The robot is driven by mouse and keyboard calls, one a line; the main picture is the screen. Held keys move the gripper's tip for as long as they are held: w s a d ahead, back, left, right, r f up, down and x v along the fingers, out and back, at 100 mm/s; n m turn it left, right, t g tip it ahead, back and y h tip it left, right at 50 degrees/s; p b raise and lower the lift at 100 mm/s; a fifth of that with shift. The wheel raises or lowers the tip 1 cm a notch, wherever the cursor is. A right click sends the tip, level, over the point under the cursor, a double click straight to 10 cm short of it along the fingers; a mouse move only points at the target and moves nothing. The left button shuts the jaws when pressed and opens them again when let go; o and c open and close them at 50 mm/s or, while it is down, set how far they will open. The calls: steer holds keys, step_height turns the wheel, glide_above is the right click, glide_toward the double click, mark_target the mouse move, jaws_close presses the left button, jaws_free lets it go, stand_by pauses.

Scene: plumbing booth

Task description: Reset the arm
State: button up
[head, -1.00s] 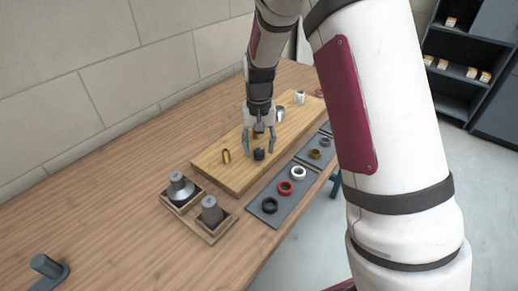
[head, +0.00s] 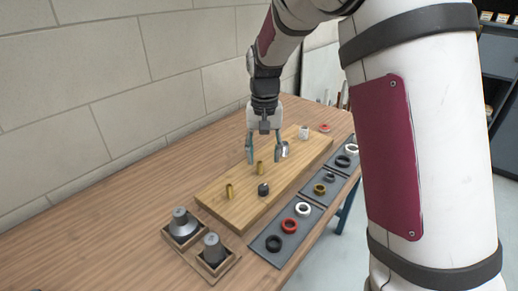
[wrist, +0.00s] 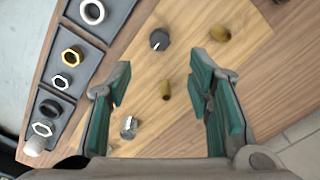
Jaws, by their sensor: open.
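My gripper (head: 264,152) is open and empty above the wooden board (head: 219,199) in the head view. In the wrist view my gripper (wrist: 158,100) has its two green-padded fingers spread wide. A brass piece (wrist: 166,90) shows between the fingers and lies below them. A dark knob-like part (wrist: 159,40) and a second brass piece (wrist: 220,33) lie on the board beyond the fingertips. A silvery part (wrist: 129,127) lies closer to the palm side.
Dark trays with rings (head: 289,225) line the board's right side. Two grey stepped parts stand in wooden holders (head: 222,270) at the front left. A block wall runs along the left.

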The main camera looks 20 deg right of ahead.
steer(key=s+r+n+t, duration=0.2)
steer(key=s+r, duration=1)
steer(key=s, duration=0.3)
steer(key=s+n+t, duration=0.1)
steer(key=s+t, duration=0.1)
steer(key=s, duration=1.3)
steer(key=shift+d+f+n, duration=0.2)
steer(key=shift+d+n, duration=0.05)
steer(key=shift+n, duration=0.15)
